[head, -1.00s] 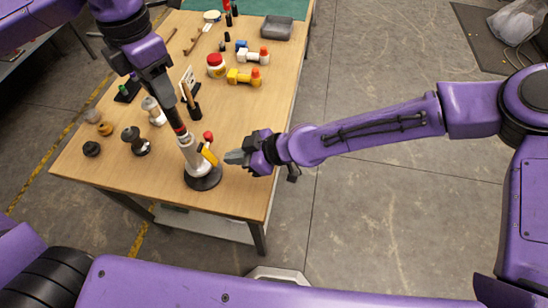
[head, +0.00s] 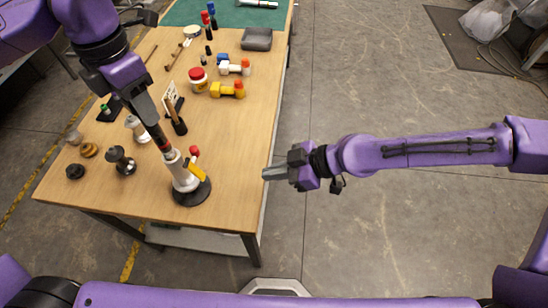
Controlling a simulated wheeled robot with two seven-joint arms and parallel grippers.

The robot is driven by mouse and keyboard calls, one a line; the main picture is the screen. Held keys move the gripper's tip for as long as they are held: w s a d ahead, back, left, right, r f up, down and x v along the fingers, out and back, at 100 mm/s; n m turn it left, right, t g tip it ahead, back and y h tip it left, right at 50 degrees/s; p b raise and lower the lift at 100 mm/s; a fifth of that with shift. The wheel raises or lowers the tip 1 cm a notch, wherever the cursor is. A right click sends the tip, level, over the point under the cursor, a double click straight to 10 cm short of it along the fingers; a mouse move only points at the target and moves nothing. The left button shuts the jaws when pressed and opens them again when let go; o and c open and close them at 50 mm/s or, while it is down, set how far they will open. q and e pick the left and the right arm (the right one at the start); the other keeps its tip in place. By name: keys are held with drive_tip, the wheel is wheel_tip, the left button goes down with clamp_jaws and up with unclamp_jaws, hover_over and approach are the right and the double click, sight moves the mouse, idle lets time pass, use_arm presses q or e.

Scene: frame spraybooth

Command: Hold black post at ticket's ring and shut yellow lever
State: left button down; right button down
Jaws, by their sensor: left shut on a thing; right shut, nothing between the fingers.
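A white clamp stand (head: 182,173) rises from a round black base (head: 193,193) near the table's front edge. A dark post with a red band (head: 165,147) stands tilted in its top. My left gripper (head: 159,132) is shut on the post above the clamp. The yellow lever (head: 198,173) slants down along the clamp's right side; I cannot tell if it is fully shut. A red knob (head: 194,151) sits by its upper end. A white card, likely the ticket (head: 170,93), stands behind; its marks are too small to read. My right gripper (head: 275,172) is shut and empty, off the table's right edge.
Black and brass weights (head: 120,160) lie to the left. A yellow clamp (head: 228,90), a red-lidded jar (head: 198,79) and a grey tray (head: 257,39) stand further back. The table's right front is bare.

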use_arm(q)
drive_tip(key=c, duration=0.6)
unclamp_jaws()
wheel_tip(320, 180, up, 12)
drive_tip(key=shift+f, duration=0.25)
drive_tip(key=shift+r, duration=0.3)
